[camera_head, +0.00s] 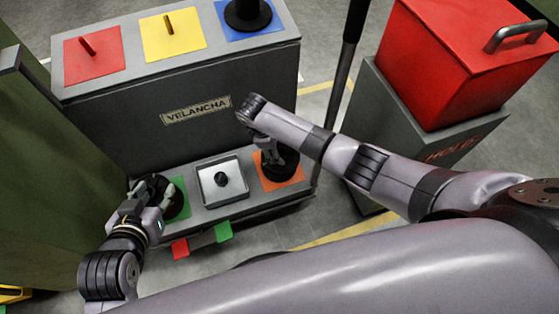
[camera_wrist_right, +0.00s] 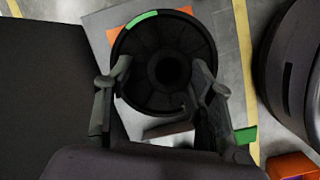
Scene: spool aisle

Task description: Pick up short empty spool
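A black spool (camera_head: 281,163) sits on the orange square (camera_head: 291,183) of the lower shelf. The right wrist view shows its round face (camera_wrist_right: 165,62) with a dark centre hole and a green mark on the rim. My right gripper (camera_wrist_right: 160,72) is open, one finger at each side of this spool; contact is unclear. In the head view my right gripper (camera_head: 270,150) partly hides it. Another black spool (camera_head: 172,202) is at the green square (camera_head: 182,190). My left gripper (camera_head: 155,200) is beside it, partly covering it; its finger opening is unclear.
A grey stand (camera_head: 130,125) has red, yellow and blue squares on top, with a black spool (camera_head: 247,12) on the blue one. A pale plate (camera_head: 208,190) with a black knob lies between the lower squares. A red bin (camera_head: 440,60) with a handle stands right.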

